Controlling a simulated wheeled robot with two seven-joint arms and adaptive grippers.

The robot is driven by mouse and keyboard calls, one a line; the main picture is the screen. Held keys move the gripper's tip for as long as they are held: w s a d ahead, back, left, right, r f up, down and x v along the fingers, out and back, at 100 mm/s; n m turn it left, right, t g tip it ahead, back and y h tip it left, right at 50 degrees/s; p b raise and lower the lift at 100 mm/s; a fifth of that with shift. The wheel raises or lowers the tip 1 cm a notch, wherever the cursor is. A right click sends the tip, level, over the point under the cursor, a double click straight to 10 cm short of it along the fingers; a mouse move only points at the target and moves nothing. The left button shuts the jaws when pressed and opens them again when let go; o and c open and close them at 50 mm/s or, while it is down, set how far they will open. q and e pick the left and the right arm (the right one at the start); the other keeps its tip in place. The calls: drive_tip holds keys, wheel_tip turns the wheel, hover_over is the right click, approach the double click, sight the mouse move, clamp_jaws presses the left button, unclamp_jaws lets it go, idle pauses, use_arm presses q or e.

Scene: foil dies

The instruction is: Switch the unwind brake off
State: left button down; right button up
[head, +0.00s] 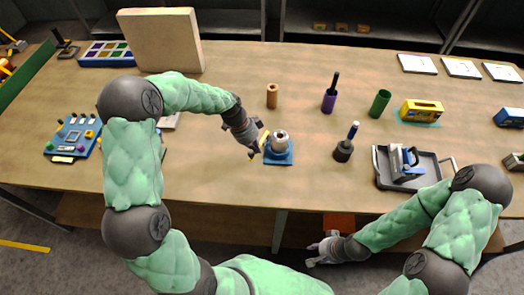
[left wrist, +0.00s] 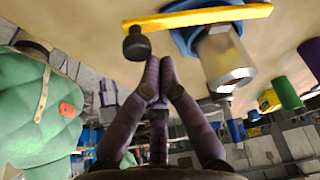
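The unwind stand has a blue base (head: 279,157) with a silver cylinder (head: 280,136) upright on it, near the middle of the table. A yellow lever (head: 265,138) sits at its left side. In the left wrist view the lever (left wrist: 200,17) crosses the top, with a black knob (left wrist: 136,44) at its left end. My left gripper (head: 256,148) is at the lever. Its fingertips (left wrist: 159,68) are together, just below and right of the knob in that view, with nothing seen between them. My right gripper (head: 318,250) hangs off the table's front edge; its fingers are too small to judge.
A dark post with a blue-topped tool (head: 344,149) and a grey tray (head: 388,178) stand right of the unwind stand. Behind are an orange cylinder (head: 272,96), a purple cup (head: 329,102) and a green cup (head: 380,103).

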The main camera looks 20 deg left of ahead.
use_arm(q)
drive_tip(key=shift+a+b, duration=0.3)
drive_tip(key=shift+a, duration=0.5)
use_arm(e)
drive_tip(key=shift+f, duration=0.45)
use_arm(q)
drive_tip(key=shift+w, duration=0.1)
drive_tip(key=shift+d+r, duration=0.1)
drive_tip(key=shift+d, duration=0.25)
wheel_tip(320, 180, up, 10)
drive_tip(key=p, duration=0.1)
drive_tip(key=shift+a, duration=0.15)
use_arm(e)
drive_tip(key=shift+s+d+r, duration=0.15)
drive_tip(key=shift+d+r, duration=0.2)
drive_tip(key=shift+r, duration=0.3)
